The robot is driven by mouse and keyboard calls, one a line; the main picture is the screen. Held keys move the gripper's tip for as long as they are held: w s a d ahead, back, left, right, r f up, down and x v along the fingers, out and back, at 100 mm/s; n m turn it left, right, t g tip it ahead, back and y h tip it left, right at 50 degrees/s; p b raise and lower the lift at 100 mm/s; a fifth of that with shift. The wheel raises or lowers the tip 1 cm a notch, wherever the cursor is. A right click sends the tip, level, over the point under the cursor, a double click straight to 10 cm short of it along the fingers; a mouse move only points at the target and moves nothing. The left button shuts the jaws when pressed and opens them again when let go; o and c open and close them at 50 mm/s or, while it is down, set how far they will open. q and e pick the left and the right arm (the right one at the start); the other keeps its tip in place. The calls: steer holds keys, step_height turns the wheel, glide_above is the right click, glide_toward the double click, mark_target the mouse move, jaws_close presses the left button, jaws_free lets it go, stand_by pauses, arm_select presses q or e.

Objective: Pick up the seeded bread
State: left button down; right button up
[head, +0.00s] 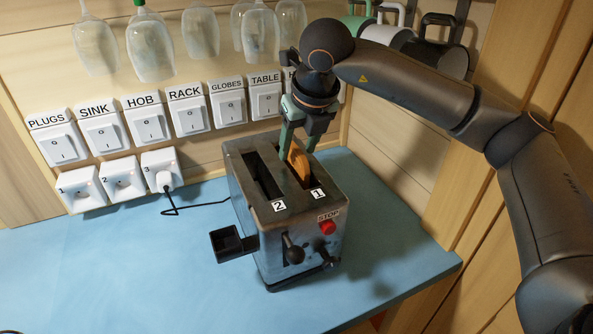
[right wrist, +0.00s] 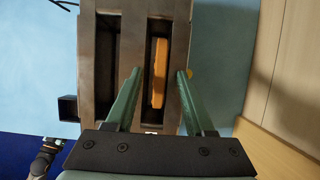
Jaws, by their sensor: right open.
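A brown slice of bread (head: 299,160) stands on edge in slot 1 of the grey metal toaster (head: 298,219), its top edge showing. Seeds are too small to make out. In the right wrist view the bread (right wrist: 159,58) is a narrow tan strip in the slot. My right gripper (head: 298,152) is above the toaster, pointing down, with its two green fingers apart. In the right wrist view its fingertips (right wrist: 159,72) lie one on each side of the bread, with gaps showing. Slot 2 looks empty. My left gripper does not show in the head view.
The toaster stands on a blue counter (head: 120,270), clear to the left. Labelled switches (head: 188,116) and sockets line the wall behind. Glasses (head: 150,45) hang above; mugs (head: 435,55) hang at upper right.

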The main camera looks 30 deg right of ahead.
jaws_close()
stand_by(0.3)
